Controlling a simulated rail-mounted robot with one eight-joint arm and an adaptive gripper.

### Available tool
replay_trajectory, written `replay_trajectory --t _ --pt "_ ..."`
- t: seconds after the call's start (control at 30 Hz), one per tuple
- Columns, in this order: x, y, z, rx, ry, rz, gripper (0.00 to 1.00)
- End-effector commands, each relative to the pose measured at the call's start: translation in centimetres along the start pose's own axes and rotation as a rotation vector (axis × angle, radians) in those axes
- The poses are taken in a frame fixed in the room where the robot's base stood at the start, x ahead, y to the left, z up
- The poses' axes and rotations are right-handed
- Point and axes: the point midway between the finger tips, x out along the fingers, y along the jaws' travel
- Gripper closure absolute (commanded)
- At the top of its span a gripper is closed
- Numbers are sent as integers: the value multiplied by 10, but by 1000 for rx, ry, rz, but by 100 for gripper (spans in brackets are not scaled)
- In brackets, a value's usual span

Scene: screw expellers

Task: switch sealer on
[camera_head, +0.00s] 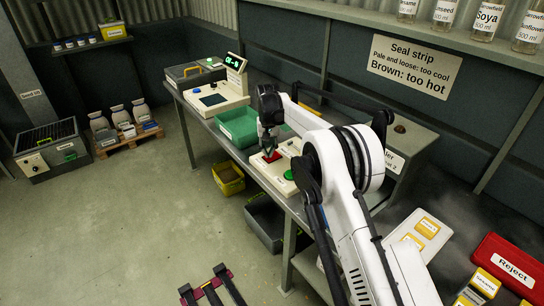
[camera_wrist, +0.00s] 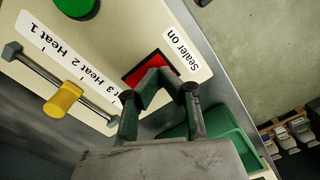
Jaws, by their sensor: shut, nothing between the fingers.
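The sealer's cream control panel (camera_head: 268,172) lies on the bench; its face also fills the upper left of the wrist view (camera_wrist: 110,45). A red switch (camera_wrist: 134,74) sits beside the label "Sealer on" (camera_wrist: 180,50). My gripper (camera_wrist: 170,82) is shut and empty, its tips over the red switch and partly covering it. Whether they touch it I cannot tell. In the head view my gripper (camera_head: 268,150) points down at the red switch (camera_head: 273,157). A yellow slider knob (camera_wrist: 63,97) sits on a rod beside the heat labels. A green button (camera_wrist: 76,5) shows at the top edge.
A green crate (camera_head: 237,127) stands beside the panel on the bench. A scale (camera_head: 215,98) with a lit display is farther back. A yellow bin (camera_head: 228,178) is below the bench. Trays and a red Reject box (camera_head: 507,262) are at right. The floor at left is open.

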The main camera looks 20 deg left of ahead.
Motion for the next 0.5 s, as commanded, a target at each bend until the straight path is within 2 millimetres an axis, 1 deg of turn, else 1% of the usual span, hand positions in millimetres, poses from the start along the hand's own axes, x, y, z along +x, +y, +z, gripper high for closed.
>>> replay_trajectory --t 0.03,0.5 --pt "-5 0 0 0 0 0 100" --pt "-37 0 0 0 0 0 100"
